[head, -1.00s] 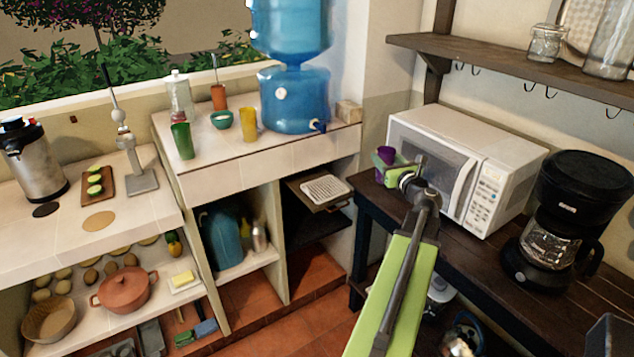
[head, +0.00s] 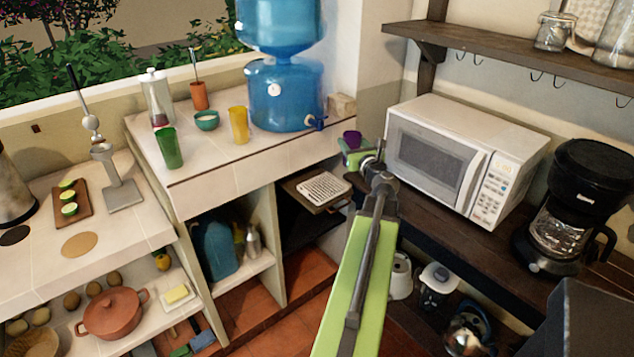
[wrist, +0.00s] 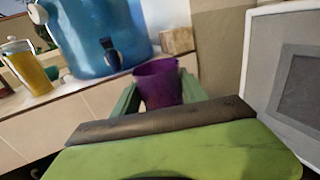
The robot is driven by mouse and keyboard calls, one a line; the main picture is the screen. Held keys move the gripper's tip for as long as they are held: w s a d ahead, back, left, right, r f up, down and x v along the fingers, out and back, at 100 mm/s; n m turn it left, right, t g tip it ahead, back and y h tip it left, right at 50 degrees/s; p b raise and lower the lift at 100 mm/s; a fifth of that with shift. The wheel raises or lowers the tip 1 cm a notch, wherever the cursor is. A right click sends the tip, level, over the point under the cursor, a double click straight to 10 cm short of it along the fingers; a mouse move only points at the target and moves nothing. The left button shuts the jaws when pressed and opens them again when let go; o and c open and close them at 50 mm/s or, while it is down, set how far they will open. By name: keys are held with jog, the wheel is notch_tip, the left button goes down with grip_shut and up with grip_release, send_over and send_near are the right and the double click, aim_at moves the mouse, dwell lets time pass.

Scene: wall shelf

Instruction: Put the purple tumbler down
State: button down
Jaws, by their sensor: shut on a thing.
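The purple tumbler (wrist: 158,84) is upright between the green fingers of my gripper (wrist: 158,98) in the wrist view. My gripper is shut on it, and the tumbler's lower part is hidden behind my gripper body. In the head view the tumbler (head: 352,138) shows only its top, above my gripper (head: 356,152). My gripper is near the left side of the microwave, in front of the tiled counter's right end. I cannot tell how high the tumbler's base is.
The white microwave (head: 455,165) stands on a dark wooden table (head: 440,228) just right of my gripper. The tiled counter (head: 215,165) holds a blue water dispenser (head: 283,95), a green cup (head: 168,148), a yellow cup (head: 239,125) and a teal bowl (head: 207,121). The counter's front right is clear.

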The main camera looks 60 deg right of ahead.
jog(key=shift+f, duration=0.1)
jog(key=w+f+b, duration=0.2)
jog(key=w, duration=0.1)
jog(key=w+f+b, duration=0.2)
jog(key=w, duration=0.2)
jog(key=w+a+f+b, duration=0.1)
jog(key=w+f+b, duration=0.2)
jog(key=w, duration=0.1)
jog(key=shift+w, duration=0.25)
notch_tip(320, 180, down, 4)
jog(key=b, duration=0.4)
jog(key=shift+f, duration=0.15)
jog(key=shift+r, duration=0.25)
jog(key=shift+f, duration=0.1)
jog(key=c, duration=1.1)
grip_release()
jog(key=shift+f, duration=0.15)
jog(key=o, duration=0.5)
